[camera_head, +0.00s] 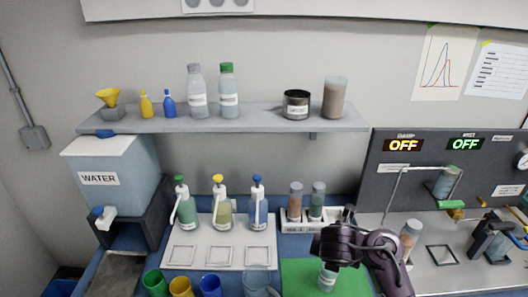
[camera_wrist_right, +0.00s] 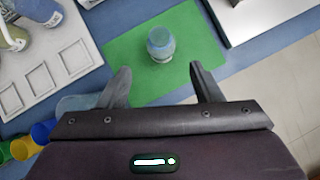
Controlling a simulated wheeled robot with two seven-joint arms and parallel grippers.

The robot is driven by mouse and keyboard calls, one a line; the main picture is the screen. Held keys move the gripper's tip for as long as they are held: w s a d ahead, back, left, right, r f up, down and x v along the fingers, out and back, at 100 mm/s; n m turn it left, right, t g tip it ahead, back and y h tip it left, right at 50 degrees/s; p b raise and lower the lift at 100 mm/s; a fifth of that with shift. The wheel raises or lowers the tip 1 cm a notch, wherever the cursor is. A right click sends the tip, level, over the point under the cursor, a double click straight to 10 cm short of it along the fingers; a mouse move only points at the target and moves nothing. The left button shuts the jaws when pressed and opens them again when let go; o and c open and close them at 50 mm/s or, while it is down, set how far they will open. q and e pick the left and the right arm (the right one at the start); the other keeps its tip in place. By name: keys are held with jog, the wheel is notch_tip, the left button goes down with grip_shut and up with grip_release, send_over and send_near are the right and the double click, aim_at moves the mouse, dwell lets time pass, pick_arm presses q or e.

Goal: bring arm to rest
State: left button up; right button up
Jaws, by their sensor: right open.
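My right arm (camera_head: 385,262) comes in from the lower right in the head view, dark purple and bent. Its gripper body hangs over the green mat, and the fingers are hidden in that view. In the right wrist view the right gripper (camera_wrist_right: 160,80) is open and empty, its two fingers apart. A small clear jar (camera_wrist_right: 160,44) stands on the green mat (camera_wrist_right: 125,50) beyond the fingertips, apart from them. The jar also shows in the head view (camera_head: 327,278), just below the gripper body. My left gripper is not in view.
A rack with two vials (camera_head: 308,222) stands close behind the right gripper. A white tray (camera_head: 185,252) with several dispenser bottles is to the left, with coloured cups (camera_head: 182,287) in front. A grey instrument panel (camera_head: 400,165) and metal bench (camera_head: 465,280) lie to the right.

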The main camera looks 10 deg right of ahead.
jog(key=s+a+f+m+g+y, duration=0.15)
jog(key=s+a+m, duration=0.5)
jog(key=m, duration=0.65)
jog(key=s+a+m+y, duration=0.3)
jog(key=s+m, duration=0.6)
jog(key=m, duration=0.4)
notch_tip(320, 180, down, 37)
jog(key=s+g+b, duration=0.2)
jog(key=s+b, duration=0.1)
jog(key=b, duration=0.3)
jog(key=s+d+f+b, duration=0.1)
jog(key=s+f+b, duration=0.1)
jog(key=s+f, duration=0.7)
jog(key=s+d+f+b, duration=0.2)
jog(key=s+f, duration=0.8)
jog(key=f, duration=0.2)
jog(key=shift+d+f+g, duration=0.25)
jog(key=shift+f+g, duration=0.1)
jog(key=shift+f, duration=0.05)
